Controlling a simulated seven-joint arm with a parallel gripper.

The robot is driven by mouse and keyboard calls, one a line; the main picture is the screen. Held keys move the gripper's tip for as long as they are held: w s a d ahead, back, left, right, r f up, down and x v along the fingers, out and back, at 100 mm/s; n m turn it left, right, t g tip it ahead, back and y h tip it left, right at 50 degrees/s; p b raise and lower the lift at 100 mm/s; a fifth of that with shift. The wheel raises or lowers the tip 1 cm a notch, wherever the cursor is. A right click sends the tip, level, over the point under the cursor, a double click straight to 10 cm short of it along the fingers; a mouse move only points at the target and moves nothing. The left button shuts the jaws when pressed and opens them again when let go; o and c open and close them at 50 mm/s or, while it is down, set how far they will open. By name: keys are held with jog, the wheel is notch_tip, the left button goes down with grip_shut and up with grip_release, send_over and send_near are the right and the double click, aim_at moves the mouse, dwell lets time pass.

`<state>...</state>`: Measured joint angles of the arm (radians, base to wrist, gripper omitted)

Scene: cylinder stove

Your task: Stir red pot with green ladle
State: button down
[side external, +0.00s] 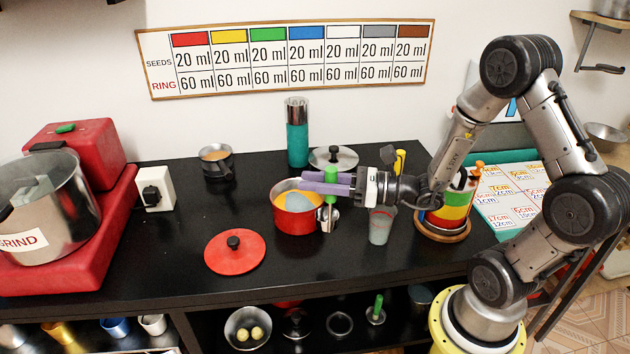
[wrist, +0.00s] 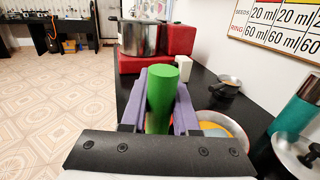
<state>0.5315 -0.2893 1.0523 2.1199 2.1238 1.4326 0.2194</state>
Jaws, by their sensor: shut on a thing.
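The red pot (side external: 282,216) stands on the black counter with orange contents and a grey-blue lump inside; it also shows in the wrist view (wrist: 243,146), partly hidden by my gripper. My gripper (side external: 330,183) is shut on the upright green handle of the ladle (side external: 330,173). The green handle (wrist: 160,100) stands between the purple fingers in the wrist view.
A red lid (side external: 235,251) lies left of the pot. A small grey pot (side external: 216,160) and a teal bottle (side external: 297,140) stand behind. A grey cup (side external: 381,226) and a striped container (side external: 449,205) stand to the right, and a red grinder (side external: 75,220) at far left.

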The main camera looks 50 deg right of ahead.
jog(key=w+d+r, duration=0.2)
jog(key=w+d, duration=0.2)
jog(key=w, duration=0.3)
jog(key=w+d+r, duration=0.2)
jog(key=w+d, duration=0.1)
jog(key=w, duration=0.4)
notch_tip(320, 180, down, 12)
dwell(0.8)
jog(key=shift+w, duration=0.1)
jog(key=shift+w+d, duration=0.1)
jog(key=shift+d, duration=0.05)
dwell(0.4)
